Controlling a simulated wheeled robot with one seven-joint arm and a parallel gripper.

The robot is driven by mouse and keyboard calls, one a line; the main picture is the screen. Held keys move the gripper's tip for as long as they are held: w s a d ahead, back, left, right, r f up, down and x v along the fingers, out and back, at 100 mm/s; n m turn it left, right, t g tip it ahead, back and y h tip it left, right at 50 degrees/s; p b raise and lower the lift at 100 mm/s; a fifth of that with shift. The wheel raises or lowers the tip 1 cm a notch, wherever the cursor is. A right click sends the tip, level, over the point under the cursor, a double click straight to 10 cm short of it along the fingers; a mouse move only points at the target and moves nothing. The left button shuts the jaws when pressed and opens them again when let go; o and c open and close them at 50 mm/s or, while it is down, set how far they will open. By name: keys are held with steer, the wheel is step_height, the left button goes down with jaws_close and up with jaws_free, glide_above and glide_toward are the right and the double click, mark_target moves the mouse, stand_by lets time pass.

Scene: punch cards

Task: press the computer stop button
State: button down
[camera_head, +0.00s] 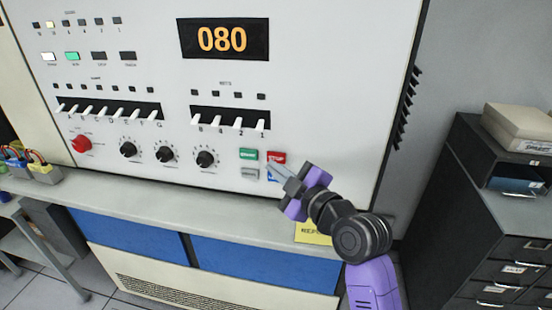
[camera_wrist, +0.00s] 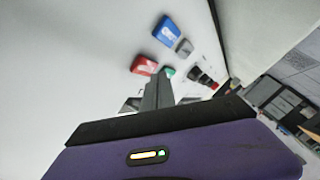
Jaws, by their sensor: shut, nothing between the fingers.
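A red rectangular button (camera_head: 276,156), its label too small to read, sits in a small cluster on the white computer panel (camera_head: 330,90). A green button (camera_head: 248,154) is left of it, a grey one (camera_head: 250,173) is lower left, and a blue one (camera_head: 271,177) is below, partly hidden by my fingers. My gripper (camera_head: 273,169) is shut and empty, its tips in front of the cluster just below the red button. In the wrist view the fingertips (camera_wrist: 158,80) lie close to the red button (camera_wrist: 144,65) and green button (camera_wrist: 168,72). Contact cannot be told.
A round red knob (camera_head: 81,144) and several black dials (camera_head: 205,158) are further left. White switches stand above, under a display (camera_head: 222,39) reading 080. A grey ledge (camera_head: 200,205) juts out below. A dark filing cabinet (camera_head: 490,200) stands at the right.

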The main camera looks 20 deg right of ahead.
steer(key=shift+w+d, duration=0.1)
steer(key=shift+w+d, duration=0.2)
steer(key=shift+w, duration=0.05)
steer(key=shift+w+d+b, duration=0.2)
steer(key=shift+w+b, duration=0.15)
steer(key=shift+b, duration=0.1)
stand_by(0.8)
steer(key=shift+s, duration=0.1)
steer(key=shift+s+a, duration=0.45)
steer(key=shift+s, duration=0.15)
steer(key=shift+s+a+p, duration=0.3)
steer(key=shift+s+a, duration=0.45)
steer(key=shift+s, duration=0.3)
steer(key=shift+s+a+p, duration=0.3)
steer(key=shift+s+a, duration=0.45)
steer(key=shift+s, duration=0.25)
